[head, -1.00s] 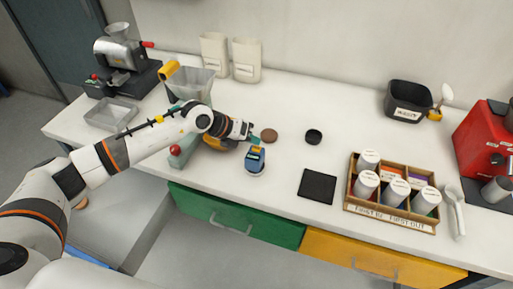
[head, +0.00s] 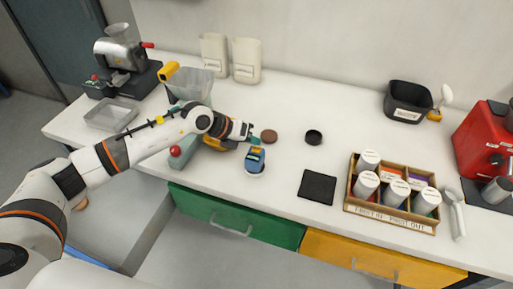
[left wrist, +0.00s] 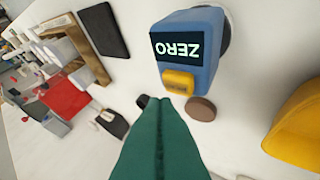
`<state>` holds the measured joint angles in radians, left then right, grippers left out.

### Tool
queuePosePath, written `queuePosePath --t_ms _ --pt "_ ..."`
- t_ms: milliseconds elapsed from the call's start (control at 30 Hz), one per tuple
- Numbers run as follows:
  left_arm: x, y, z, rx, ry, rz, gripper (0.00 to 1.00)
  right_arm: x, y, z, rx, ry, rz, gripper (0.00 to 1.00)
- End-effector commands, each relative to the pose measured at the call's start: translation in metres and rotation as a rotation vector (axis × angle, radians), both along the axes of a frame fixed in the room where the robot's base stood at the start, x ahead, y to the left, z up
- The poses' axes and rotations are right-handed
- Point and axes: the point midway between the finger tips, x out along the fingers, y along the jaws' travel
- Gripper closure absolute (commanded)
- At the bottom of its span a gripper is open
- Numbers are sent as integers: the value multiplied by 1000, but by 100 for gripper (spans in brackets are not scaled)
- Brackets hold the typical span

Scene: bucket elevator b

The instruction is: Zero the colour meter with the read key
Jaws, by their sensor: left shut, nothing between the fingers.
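The colour meter (head: 256,162) is a small blue block on a pale round base, standing on the white bench. In the left wrist view the meter (left wrist: 205,22) has a dark display reading ZERO (left wrist: 178,48) and a yellow key (left wrist: 177,83) with small, unreadable lettering. My left gripper (head: 255,139) is just behind the meter in the head view. Its green fingers (left wrist: 158,108) are shut and empty, with their tips close to the yellow key. I cannot tell whether they touch it. My right gripper is out of view.
A brown disc (head: 269,136) and a black round cup (head: 313,137) lie near the meter. A black mat (head: 318,187) and a wooden rack (head: 348,205) of white canisters are to the right. A yellow-handled hopper machine (head: 190,84) stands left, behind my arm.

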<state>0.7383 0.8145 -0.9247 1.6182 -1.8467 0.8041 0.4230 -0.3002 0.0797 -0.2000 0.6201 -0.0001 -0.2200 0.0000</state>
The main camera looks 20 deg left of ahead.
Motion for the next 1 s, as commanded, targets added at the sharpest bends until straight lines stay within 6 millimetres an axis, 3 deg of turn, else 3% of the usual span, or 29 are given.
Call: queuePosePath --t_ms 1000 --pt "0 0 -8 0 -1 1 100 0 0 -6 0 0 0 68"
